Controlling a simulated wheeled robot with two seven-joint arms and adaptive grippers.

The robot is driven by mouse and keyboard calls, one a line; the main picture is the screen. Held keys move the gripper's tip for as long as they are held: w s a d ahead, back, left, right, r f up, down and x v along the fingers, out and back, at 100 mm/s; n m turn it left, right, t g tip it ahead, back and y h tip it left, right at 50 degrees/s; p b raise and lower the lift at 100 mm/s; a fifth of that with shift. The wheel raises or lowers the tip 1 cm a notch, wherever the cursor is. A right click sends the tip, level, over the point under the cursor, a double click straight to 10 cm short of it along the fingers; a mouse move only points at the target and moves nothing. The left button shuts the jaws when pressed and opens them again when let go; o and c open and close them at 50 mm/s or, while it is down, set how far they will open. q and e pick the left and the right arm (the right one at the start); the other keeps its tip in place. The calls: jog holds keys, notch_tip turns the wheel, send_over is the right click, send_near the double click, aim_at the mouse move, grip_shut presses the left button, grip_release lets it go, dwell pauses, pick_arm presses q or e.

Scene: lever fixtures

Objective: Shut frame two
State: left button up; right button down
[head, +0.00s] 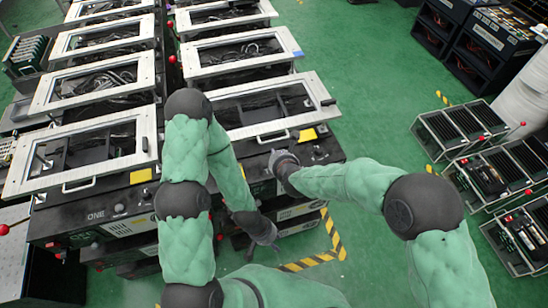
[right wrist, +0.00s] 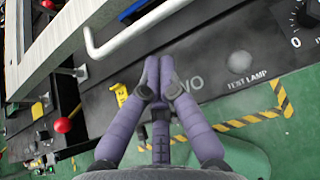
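Frame two (head: 316,88) is the near lid of the right row in the head view, a pale metal surround with a dark window. It seems to sit raised above its black box; how far is unclear. Its white handle (right wrist: 140,32) runs just beyond my right fingertips in the right wrist view. My right gripper (right wrist: 160,68) has its purple fingers drawn together with nothing seen between them, over the black front panel marked "WO". In the head view it is by the handle side (head: 280,158). My left gripper (head: 268,236) hangs low before the boxes, its fingers too small to read.
Frame one (head: 148,120) is to the left, over a box marked "ONE". More framed boxes stand behind in two rows. Racks (head: 460,125) stand at right, with green floor between.

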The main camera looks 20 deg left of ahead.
pick_arm(q)
jog(key=shift+s+r+p, duration=0.1)
jog(key=shift+r+p, duration=0.6)
jog(key=shift+p, duration=0.35)
pick_arm(e)
jog(key=v, duration=1)
jog(key=shift+f, duration=0.3)
jog(key=shift+s+d, duration=0.1)
jog(key=s+d+f+n+g+h, duration=0.2)
jog(key=d+f+n+g+h, duration=0.15)
jog(key=d+f+n, duration=0.95)
jog(key=s+d+f+n+g+y, duration=0.1)
jog(key=s+d+f+n+g, duration=0.4)
jog(key=s+d+f+n, duration=0.3)
jog(key=shift+s+f+n, duration=2.15)
jog(key=shift+s+n, duration=0.55)
jog(key=shift+n, duration=0.2)
